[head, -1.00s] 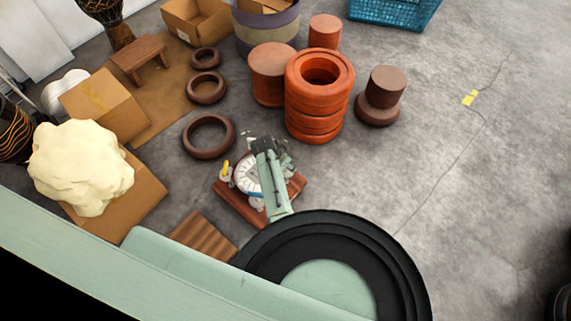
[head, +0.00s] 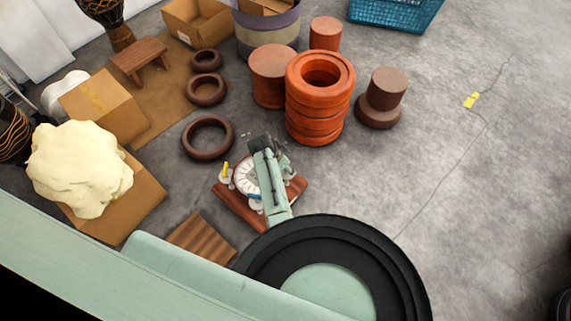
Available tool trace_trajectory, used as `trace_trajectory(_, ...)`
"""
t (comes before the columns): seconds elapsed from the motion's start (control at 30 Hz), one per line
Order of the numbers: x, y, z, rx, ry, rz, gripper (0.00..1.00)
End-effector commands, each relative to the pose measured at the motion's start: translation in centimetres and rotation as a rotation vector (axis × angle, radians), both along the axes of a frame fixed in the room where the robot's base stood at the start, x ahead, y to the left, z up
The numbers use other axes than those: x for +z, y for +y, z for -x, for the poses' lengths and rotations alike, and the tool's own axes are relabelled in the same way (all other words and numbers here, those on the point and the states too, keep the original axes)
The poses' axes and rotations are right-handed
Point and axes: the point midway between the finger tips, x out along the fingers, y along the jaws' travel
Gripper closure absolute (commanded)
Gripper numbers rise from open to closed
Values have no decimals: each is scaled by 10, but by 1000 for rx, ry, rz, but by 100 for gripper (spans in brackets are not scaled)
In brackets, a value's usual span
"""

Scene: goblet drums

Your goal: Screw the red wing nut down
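A reddish-brown board (head: 238,208) lies on the floor near the middle, partly under my arm. A round white disc with dark marks (head: 246,176) sits on it, with small fittings around its rim. A yellow piece (head: 225,168) stands at its left and a small blue piece (head: 254,196) shows at its lower edge. I cannot make out the red wing nut; it is too small or hidden by my arm. My gripper (head: 262,146) is over the disc's right side, seen from above and behind. Its fingers are hidden, so its opening does not show.
Brown rings (head: 208,138) lie behind the board, and stacked orange drum shells (head: 318,95) stand behind it to the right. A slatted wooden piece (head: 202,238) lies at front left. A cream lump (head: 78,168) sits on a cardboard box at left.

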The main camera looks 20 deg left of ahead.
Motion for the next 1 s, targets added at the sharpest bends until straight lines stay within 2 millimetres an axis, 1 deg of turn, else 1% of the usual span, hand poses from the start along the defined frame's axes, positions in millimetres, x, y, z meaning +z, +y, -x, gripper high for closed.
trace_trajectory(0.03, 0, 0, 0, 0, 0, 0, 33)
trace_trajectory(0.17, 0, 0, 0, 1, -1, 1, 25)
trace_trajectory(0.47, 1, 0, -1, 1, -2, 1, 25)
trace_trajectory(0.57, 7, 2, 1, 1, -3, -1, 25)
trace_trajectory(0.67, 19, 5, 5, 1, -4, -1, 25)
trace_trajectory(1.0, 85, 18, 29, 2, -3, -2, 25)
